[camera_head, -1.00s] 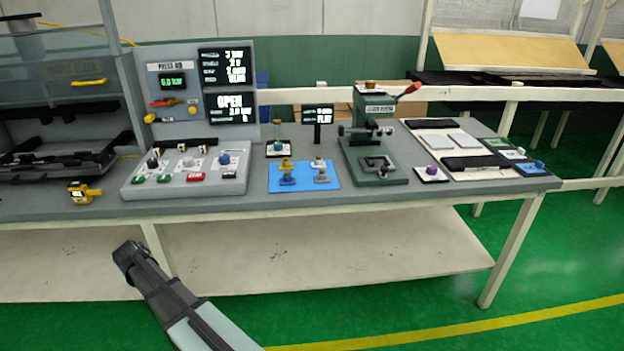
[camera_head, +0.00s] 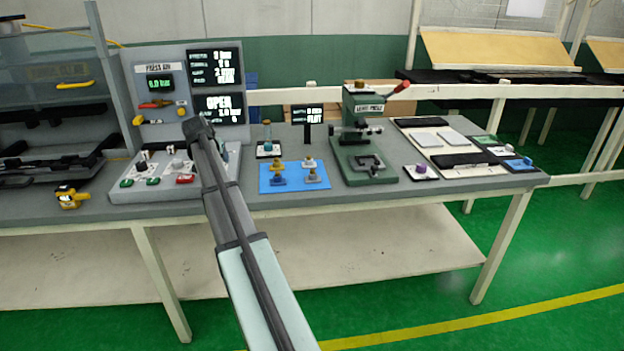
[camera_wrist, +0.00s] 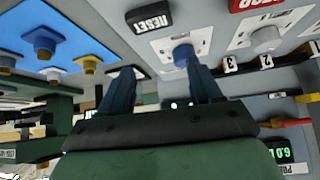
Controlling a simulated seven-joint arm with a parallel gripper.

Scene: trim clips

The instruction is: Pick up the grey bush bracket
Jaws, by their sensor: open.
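The grey bush bracket (camera_head: 312,176) stands upright at the front right of the blue mat (camera_head: 266,184). My gripper (camera_head: 197,128) is over the control panel, left of the mat and apart from the grey bracket. In the wrist view its fingers (camera_wrist: 160,88) are spread, with nothing held between them.
The control panel (camera_head: 130,192) has a blue knob (camera_wrist: 182,54) close to my right finger in the wrist view. Bench space before the mat is clear.

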